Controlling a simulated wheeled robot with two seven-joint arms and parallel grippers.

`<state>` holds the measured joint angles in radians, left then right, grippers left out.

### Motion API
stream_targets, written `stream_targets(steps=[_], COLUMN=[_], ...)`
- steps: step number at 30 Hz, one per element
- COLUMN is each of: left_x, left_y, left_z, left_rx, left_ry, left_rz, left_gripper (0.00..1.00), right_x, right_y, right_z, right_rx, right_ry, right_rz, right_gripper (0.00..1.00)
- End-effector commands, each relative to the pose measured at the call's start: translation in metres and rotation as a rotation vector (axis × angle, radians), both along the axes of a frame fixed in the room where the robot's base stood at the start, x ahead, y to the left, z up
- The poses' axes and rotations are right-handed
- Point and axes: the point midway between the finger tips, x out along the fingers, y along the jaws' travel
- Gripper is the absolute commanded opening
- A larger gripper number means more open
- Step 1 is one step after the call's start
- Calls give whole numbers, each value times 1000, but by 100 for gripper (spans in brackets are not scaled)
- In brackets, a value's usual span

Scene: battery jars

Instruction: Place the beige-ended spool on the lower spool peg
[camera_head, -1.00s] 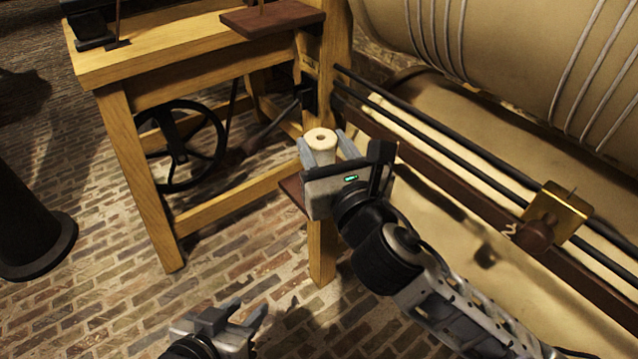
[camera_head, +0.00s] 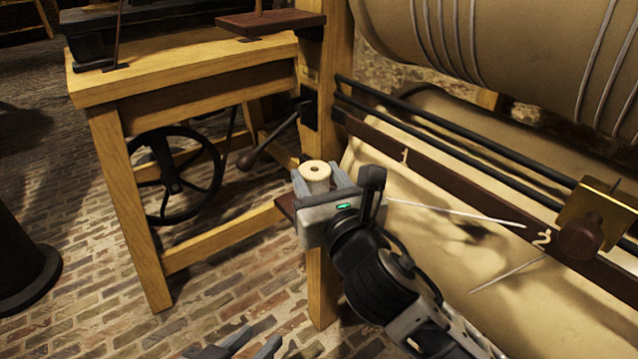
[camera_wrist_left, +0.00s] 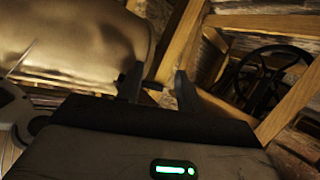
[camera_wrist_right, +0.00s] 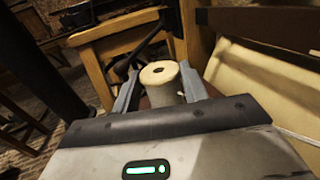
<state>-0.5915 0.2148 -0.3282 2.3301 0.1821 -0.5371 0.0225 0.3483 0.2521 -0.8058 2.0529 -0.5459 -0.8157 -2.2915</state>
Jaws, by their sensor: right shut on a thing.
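The beige-ended spool (camera_head: 316,170) stands upright between the fingers of my right gripper (camera_head: 326,180), which is shut on it. Its pale top with a dark centre hole also shows in the right wrist view (camera_wrist_right: 160,72). A small dark brown shelf (camera_head: 285,206) is just below and left of the right gripper, on a wooden post. The gripper and spool hide part of this shelf, and I see no lower peg there. My left gripper (camera_head: 252,346) is low at the bottom edge of the head view. Its fingers are apart and empty in the left wrist view (camera_wrist_left: 158,88).
A wooden frame table (camera_head: 190,65) with a black wheel (camera_head: 172,172) stands at the left. A brown board (camera_head: 270,22) with a thin upright rod is on top. Black rails (camera_head: 440,125) and a brass block (camera_head: 597,212) lie at the right.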

Motion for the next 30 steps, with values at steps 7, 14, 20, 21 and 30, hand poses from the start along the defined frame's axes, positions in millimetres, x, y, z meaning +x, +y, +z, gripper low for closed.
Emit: stream_targets(steps=[7,14,20,21,30], left_x=[0,0,0,0,-1], left_y=[0,0,0,0,5], left_z=[0,0,1,2,-7], left_rx=[0,0,0,2,31], left_ry=[1,1,1,2,62], left_rz=[0,0,0,0,6], left_gripper=[36,36,36,36,36], right_x=[0,0,-3,-8,-67], right_y=[0,0,-1,-3,-22], right_z=[-3,-3,1,0,0], right_rx=[-1,0,0,-1,-1], right_ry=[-1,0,1,2,5], right_rz=[0,0,0,0,2], right_gripper=[54,65,65,65,65])
